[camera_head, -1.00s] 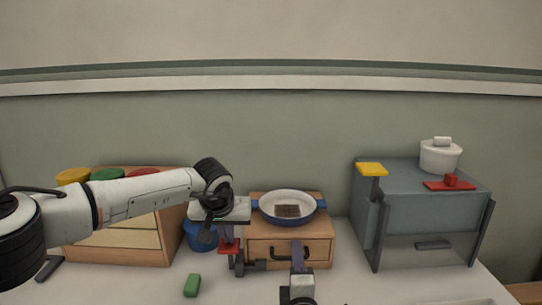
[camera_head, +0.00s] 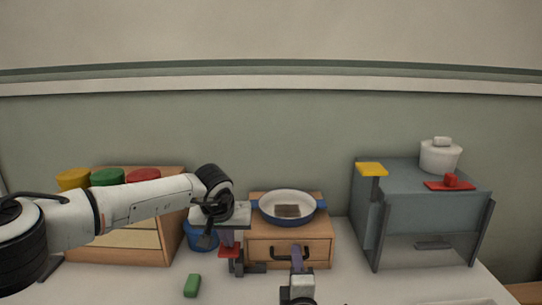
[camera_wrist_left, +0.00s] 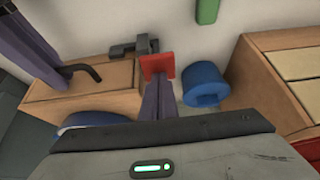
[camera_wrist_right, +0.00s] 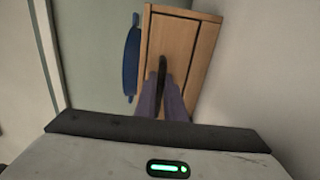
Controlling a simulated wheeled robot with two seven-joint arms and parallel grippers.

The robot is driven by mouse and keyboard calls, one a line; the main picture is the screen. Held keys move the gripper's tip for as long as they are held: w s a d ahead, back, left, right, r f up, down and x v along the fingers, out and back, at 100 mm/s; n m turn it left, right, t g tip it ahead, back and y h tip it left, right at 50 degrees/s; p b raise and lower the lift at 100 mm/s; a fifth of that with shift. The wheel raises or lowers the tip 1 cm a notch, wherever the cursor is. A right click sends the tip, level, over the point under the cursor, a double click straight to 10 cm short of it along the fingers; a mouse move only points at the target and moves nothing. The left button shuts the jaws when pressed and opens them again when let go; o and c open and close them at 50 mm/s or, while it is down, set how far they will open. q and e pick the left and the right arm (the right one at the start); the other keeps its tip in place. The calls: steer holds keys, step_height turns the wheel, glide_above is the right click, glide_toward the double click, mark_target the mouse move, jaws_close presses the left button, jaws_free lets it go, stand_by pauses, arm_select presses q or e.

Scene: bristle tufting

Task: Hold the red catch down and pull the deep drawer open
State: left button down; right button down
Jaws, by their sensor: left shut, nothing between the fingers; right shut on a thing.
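The red catch (camera_head: 229,252) is a small flat plate on a dark bracket at the left of the small wooden drawer unit; it also shows in the left wrist view (camera_wrist_left: 157,65). My left gripper (camera_head: 228,241) is shut and empty, its purple fingertips (camera_wrist_left: 160,80) on the catch from above. The drawer front (camera_head: 312,250) carries a dark bow handle (camera_head: 275,251). My right gripper (camera_head: 297,250) is shut on this handle, which also shows in the right wrist view (camera_wrist_right: 163,75). I see no clear gap around the drawer front.
A blue-and-white pan (camera_head: 271,206) stands on the drawer unit. A blue round container (camera_head: 197,240) is close left of the catch, and a green block (camera_head: 192,285) lies in front. A wooden cabinet (camera_head: 84,250) stands left, a grey cabinet (camera_head: 420,212) right.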

steer(key=shift+s, duration=0.1)
steer(key=shift+s, duration=2.4)
steer(key=c, duration=1.6)
jaws_free()
